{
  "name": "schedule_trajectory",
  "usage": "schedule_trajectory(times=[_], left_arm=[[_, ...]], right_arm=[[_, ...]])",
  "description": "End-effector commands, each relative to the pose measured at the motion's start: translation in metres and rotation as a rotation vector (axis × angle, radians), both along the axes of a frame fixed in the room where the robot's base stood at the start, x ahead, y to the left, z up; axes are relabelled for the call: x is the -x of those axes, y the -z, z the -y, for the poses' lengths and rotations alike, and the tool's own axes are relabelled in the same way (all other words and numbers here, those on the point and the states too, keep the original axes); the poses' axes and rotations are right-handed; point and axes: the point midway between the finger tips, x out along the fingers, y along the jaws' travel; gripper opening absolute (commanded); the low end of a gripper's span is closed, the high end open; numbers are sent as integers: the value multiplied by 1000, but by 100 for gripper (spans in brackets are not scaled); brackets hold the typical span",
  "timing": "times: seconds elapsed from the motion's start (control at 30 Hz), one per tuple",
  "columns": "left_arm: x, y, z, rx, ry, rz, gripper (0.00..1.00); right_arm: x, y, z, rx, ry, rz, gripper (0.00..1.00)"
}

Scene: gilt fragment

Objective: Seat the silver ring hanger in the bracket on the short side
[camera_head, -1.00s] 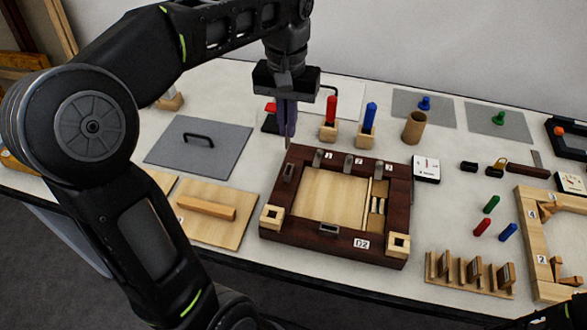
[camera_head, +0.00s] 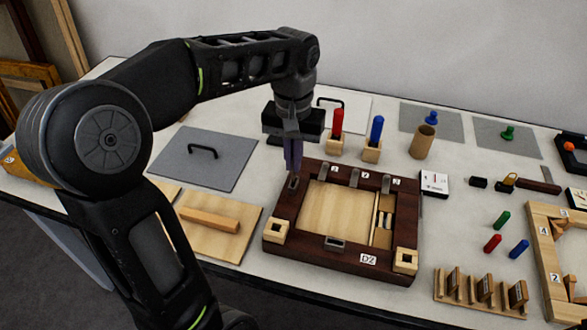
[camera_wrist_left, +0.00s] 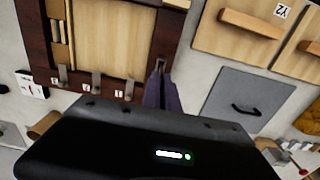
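The dark wooden frame (camera_head: 340,262) labelled D2 lies on the table with a pale panel inside. The bracket (camera_head: 293,183) on its left short side is a small grey metal piece; it also shows in the left wrist view (camera_wrist_left: 160,64). My left gripper (camera_head: 293,170) points down right over this bracket, its fingers close together. In the wrist view the fingertips (camera_wrist_left: 161,80) are at the bracket. The silver ring hanger is mostly hidden between the fingers, and I cannot tell whether it sits inside the bracket. My right gripper is not in view.
More metal brackets (camera_head: 333,172) line the frame's far side, and another (camera_head: 335,243) is at the near side. Red (camera_head: 337,122) and blue (camera_head: 376,129) pegs in wooden blocks stand behind. A grey plate with a handle (camera_head: 198,158) lies left.

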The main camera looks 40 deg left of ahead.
Motion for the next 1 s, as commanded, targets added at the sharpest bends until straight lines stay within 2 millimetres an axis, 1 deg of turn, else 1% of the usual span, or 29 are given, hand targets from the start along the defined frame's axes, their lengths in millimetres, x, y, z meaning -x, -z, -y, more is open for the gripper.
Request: schedule_trajectory(times=[0.1,0.2,0.5,0.63,0.7,0.9,1.0], left_arm=[[1,18,0,0,0,-5,0],[1,29,0,0,0,-3,0],[0,32,0,0,0,-1,0],[0,37,0,0,0,-1,0],[0,35,0,0,0,-1,8],[0,35,0,0,0,-1,24],[0,35,0,0,0,-1,25]], right_arm=[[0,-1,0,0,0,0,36],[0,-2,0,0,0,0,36],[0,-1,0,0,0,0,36],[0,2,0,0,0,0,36],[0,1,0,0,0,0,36],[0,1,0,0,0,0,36],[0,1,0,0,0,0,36]])
